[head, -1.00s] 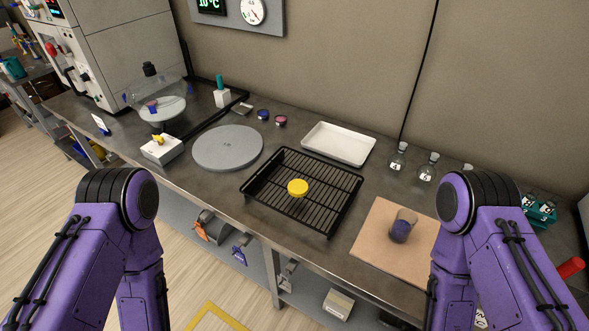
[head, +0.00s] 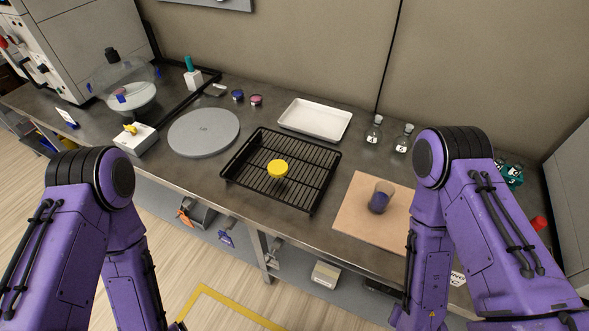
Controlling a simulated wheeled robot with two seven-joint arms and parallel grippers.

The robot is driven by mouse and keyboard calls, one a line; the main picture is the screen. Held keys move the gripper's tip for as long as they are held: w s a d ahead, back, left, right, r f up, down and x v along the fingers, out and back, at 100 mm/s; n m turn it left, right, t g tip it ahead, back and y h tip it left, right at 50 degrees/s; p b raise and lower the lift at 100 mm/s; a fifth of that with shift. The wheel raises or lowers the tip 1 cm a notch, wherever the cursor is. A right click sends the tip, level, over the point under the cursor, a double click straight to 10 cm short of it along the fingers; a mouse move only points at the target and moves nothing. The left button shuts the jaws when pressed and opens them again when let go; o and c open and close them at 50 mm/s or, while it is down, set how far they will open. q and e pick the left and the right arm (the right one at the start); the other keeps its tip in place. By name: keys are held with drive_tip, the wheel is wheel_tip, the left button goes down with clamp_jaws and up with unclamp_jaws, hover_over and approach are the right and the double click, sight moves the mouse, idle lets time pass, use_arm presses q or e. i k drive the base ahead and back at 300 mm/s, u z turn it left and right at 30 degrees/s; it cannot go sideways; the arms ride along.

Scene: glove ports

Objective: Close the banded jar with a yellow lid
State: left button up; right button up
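The yellow lid (head: 278,169) lies on a black wire rack (head: 309,188) in the middle of the bench. A clear jar with dark blue-purple contents (head: 380,198) stands on a tan board (head: 356,221) to the right of the rack. The jar's top looks open. I cannot make out a band on it at this size. My two purple arms frame the view at left and right, bent downward. Both grippers are out of view below the picture. The lid and the jar are apart, and neither is touched.
A round grey plate (head: 204,132) lies left of the rack, and a white tray (head: 315,119) lies behind it. Small glass flasks (head: 374,131) stand at the back right. A glass vessel (head: 124,86) stands at the far left. My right arm hides part of the bench.

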sight(384, 193)
drive_tip(key=k, duration=0.5)
drive_tip(key=z, duration=2.75)
drive_tip(key=k, duration=0.85)
drive_tip(key=u, duration=1.3)
